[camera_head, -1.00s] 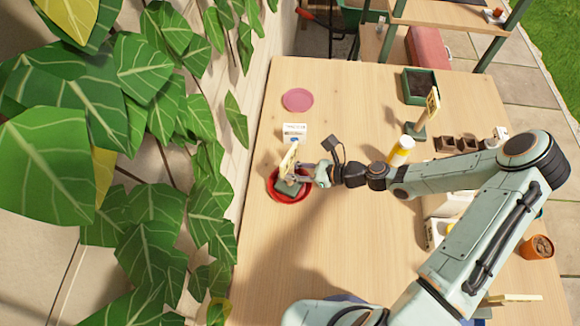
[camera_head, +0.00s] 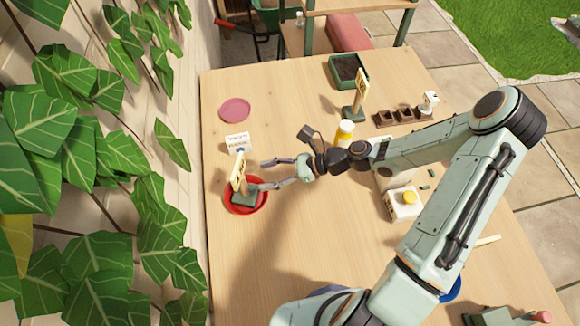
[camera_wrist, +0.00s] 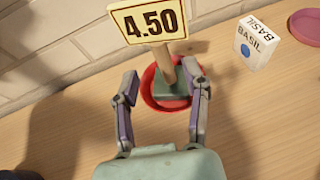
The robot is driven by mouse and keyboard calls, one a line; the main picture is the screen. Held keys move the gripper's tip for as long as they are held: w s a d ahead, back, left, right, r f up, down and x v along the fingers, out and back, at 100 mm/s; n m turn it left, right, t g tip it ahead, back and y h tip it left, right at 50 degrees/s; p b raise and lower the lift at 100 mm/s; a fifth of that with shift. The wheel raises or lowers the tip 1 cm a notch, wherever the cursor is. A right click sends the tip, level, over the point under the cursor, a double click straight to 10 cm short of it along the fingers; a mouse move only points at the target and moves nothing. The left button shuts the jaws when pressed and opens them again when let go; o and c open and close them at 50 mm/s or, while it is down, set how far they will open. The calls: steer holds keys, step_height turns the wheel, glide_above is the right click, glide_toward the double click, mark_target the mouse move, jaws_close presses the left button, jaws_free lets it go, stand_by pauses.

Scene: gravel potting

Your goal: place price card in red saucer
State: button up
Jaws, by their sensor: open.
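The price card (camera_wrist: 148,20) reads 4.50 and stands on a wooden stick with a dark green base. In the head view the card (camera_head: 238,172) stands with its base inside the red saucer (camera_head: 232,206). In the wrist view the base rests in the saucer (camera_wrist: 150,98), and the stick looks slightly tilted. My gripper (camera_head: 269,174) is open and empty, just to the right of the card. In the wrist view the spread fingers of my gripper (camera_wrist: 160,78) lie on either side of the stick's line of sight, apart from it.
A basil box (camera_head: 237,142) stands just behind the saucer, with a pink saucer (camera_head: 235,110) farther back. A yellow bottle (camera_head: 344,134), another price sign (camera_head: 361,88) and a green planter (camera_head: 348,70) stand to the right. The table's front left is clear.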

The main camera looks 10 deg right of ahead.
steer(key=s+d+r+n+g+h, duration=0.1)
steer(key=s+d+r+n+h, duration=0.2)
steer(key=s+r+n+h, duration=0.3)
steer(key=s+d+r+n+g+h, duration=0.1)
steer(key=s+d+r+n+h, duration=0.2)
steer(key=s+r+n+h, duration=0.3)
steer(key=s+r+n, duration=0.3)
steer(key=s+n, duration=0.4)
steer(key=n, duration=0.2)
steer(key=shift+g+h, duration=0.3)
steer(key=shift+g, duration=0.1)
steer(key=shift+s, duration=0.1)
